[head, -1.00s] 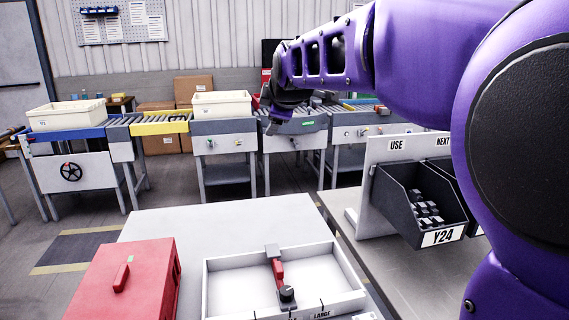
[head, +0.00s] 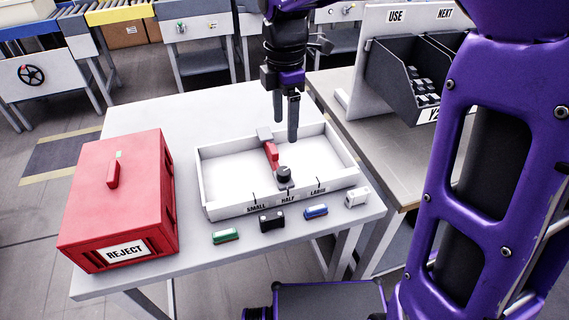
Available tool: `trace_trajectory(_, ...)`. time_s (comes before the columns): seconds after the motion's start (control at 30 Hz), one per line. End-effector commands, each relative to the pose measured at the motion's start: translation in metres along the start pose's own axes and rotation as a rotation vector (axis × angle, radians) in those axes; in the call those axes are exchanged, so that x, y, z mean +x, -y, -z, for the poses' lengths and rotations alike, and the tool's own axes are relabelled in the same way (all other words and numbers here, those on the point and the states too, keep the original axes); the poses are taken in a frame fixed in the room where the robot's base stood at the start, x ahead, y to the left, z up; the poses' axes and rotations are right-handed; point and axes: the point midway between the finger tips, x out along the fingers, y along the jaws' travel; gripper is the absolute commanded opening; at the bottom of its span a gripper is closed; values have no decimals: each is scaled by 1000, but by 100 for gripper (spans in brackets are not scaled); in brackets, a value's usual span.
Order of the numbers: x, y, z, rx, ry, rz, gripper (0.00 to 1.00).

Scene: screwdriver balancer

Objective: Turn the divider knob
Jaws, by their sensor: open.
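The divider knob (head: 283,173) is a small black knob at the front end of the red divider (head: 271,152). The divider crosses a white tray (head: 225,172), and the knob sits by the HALF mark, between SMALL and LARGE on the tray's front edge. My gripper (head: 286,133) points down above the back of the tray, to the upper right of the knob and apart from it. It is open and empty.
A red REJECT box (head: 120,195) stands left of the tray. Small green (head: 226,236), black (head: 271,221), blue (head: 316,211) and white (head: 357,196) items lie along the table's front edge. A dark bin (head: 405,85) stands on the right bench. The table's back left is clear.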

Motion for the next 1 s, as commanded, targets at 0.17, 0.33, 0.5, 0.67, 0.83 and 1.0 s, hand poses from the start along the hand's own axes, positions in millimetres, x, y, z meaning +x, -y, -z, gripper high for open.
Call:
trace_trajectory(0.17, 44, 0, 0, 1, -1, 3, 74)
trace_trajectory(0.33, 81, 0, 0, 0, -1, 3, 74)
trace_trajectory(0.5, 111, 0, 1, 0, -1, 1, 74)
trace_trajectory(0.67, 128, 0, 0, 0, 0, -1, 74)
trace_trajectory(0.83, 134, 0, 0, 2, 0, -1, 74)
trace_trajectory(1.0, 134, -1, 0, 2, 0, -2, 74)
